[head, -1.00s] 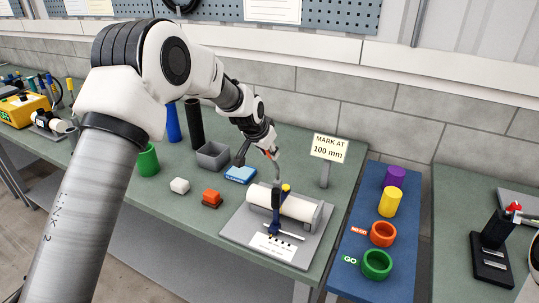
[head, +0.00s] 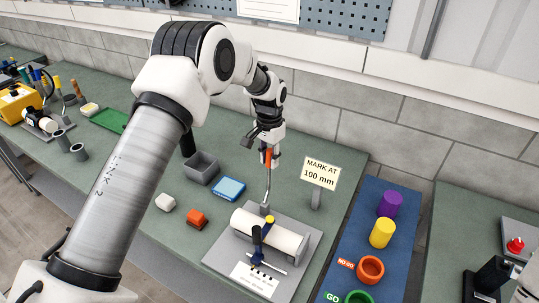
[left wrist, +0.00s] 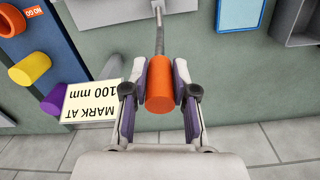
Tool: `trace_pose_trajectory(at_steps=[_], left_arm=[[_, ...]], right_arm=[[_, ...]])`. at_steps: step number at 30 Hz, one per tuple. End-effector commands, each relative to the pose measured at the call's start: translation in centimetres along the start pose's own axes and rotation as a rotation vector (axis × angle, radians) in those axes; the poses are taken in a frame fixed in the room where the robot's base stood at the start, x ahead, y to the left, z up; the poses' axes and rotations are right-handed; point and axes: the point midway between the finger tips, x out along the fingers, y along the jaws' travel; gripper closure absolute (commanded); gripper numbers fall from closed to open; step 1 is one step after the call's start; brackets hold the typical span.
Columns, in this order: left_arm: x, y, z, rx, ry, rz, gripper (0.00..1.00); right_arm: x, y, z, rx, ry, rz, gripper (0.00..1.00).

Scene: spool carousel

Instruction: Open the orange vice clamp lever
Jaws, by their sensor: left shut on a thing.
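The orange lever grip (left wrist: 160,85) sits between the two pads of my left gripper (left wrist: 160,78), which is shut on it. In the head view my left gripper (head: 268,152) points down with the orange grip in it. The lever's thin grey rod (head: 267,185) runs nearly upright from the grip to the back of the clamp base plate (head: 222,258). A white cylinder (head: 285,233) lies on that plate, with a dark blue, yellow-topped piece (head: 257,240) across it.
A "MARK AT 100 mm" sign (head: 321,174) stands right of the lever. A grey bin (head: 202,170), a blue box (head: 229,189), a white block (head: 166,202) and an orange block (head: 196,217) are to the left. A blue board (head: 352,240) holds coloured cylinders and rings.

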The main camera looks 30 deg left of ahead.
Motion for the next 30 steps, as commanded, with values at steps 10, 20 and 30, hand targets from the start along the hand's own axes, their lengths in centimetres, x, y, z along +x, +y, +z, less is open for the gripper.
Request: trace_pose_trajectory(at_steps=[10,20,30], left_arm=[[-0.1,0.0,-0.1,0.001,-0.013,0.003,1.00],[-0.1,0.0,-0.1,0.000,-0.012,0.003,0.48],[-2.5,-0.1,-0.2,0.000,-0.008,0.002,0.48]], right_arm=[[-0.1,0.0,0.0,0.000,0.001,0.000,1.00],[-0.1,0.0,-0.1,0.000,0.001,0.000,1.00],[-0.1,0.0,-0.1,0.000,0.001,0.000,1.00]])
